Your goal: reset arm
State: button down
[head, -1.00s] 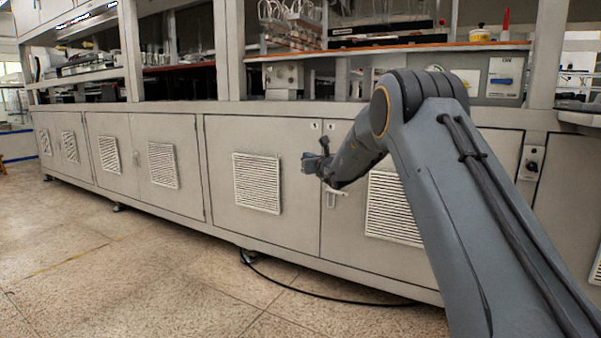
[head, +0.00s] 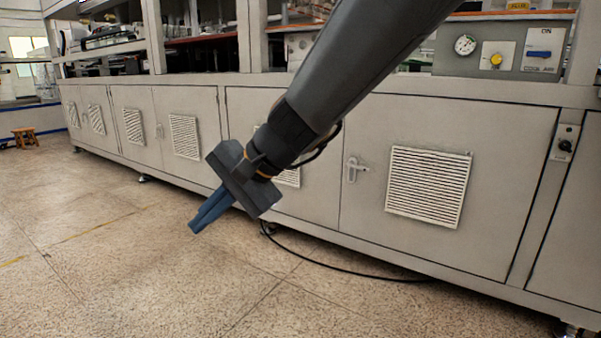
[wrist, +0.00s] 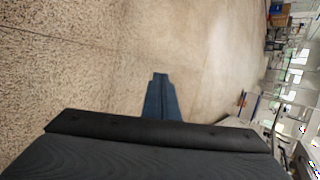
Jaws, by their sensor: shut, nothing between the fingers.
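My gripper (head: 200,222) is in the middle left of the head view, with its blue fingers together and pointing down and to the left. It is shut and empty, held above the speckled floor and in front of the grey cabinets. My dark grey arm reaches to it from the top of the picture. The shut fingers also show in the wrist view (wrist: 158,80), with only floor beyond them.
A row of grey cabinets (head: 400,140) with vents and a door handle (head: 352,170) runs behind my arm. A gauge panel (head: 500,50) sits above at the right. A black cable (head: 340,269) lies on the floor. The floor at the front left (head: 110,270) is clear.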

jog(key=s+d+f+n+g+h, duration=0.1)
jog(key=s+d+f+n+h, duration=0.3)
jog(key=s+d+n, duration=0.5)
jog(key=s+d+f+n+h, duration=0.2)
jog(key=s+d+f+h, duration=0.15)
jog(key=s+d, duration=0.65)
jog(key=d+r+m+p, duration=0.2)
jog(key=d+r+p, duration=0.4)
jog(key=r+p, duration=0.3)
jog(key=s+d+r+m+h+p, duration=0.1)
jog(key=d+r+p, duration=0.5)
jog(key=p, duration=1)
jog(key=s+d+r+m+p, duration=0.1)
jog(key=d+r+m+p, duration=0.2)
jog(key=r+p, duration=0.9)
jog(key=d+p, duration=0.1)
jog(key=d, duration=0.1)
jog(key=shift+d+r+m, duration=0.25)
jog(key=shift+d+m, duration=0.05)
jog(key=shift+d, duration=0.1)
jog(key=shift+h, duration=0.25)
